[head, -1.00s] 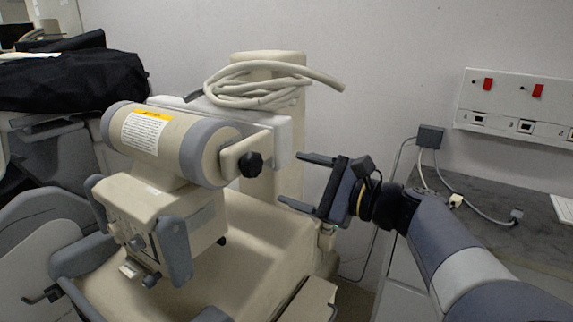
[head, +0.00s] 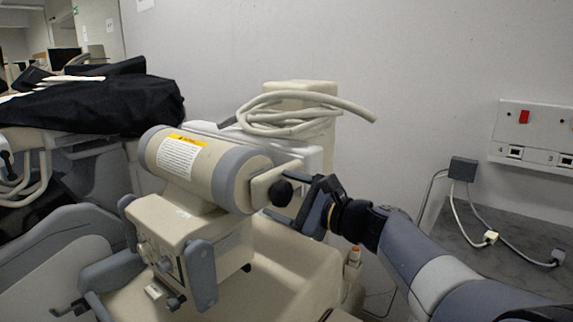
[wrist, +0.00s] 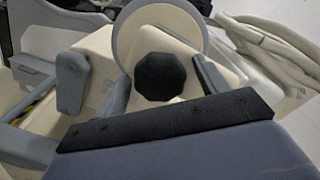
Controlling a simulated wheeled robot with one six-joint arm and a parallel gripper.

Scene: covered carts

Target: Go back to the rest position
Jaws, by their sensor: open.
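My gripper (head: 279,199) is at the black knob (head: 282,193) on the end bracket of the beige cylinder (head: 200,168). In the wrist view the knob (wrist: 160,77) sits between my two open fingers (wrist: 163,85), with a gap visible on both sides. Whether the gripper touches the knob cannot be told. In the head view the fingertips are partly hidden against the bracket and the machine.
Coiled pale cable (head: 290,115) lies on the machine behind the gripper. A black cover (head: 95,103) drapes over a cart at the left. A grey counter (head: 490,235) with plugs and wires stands at the right. Grey wall fills the back.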

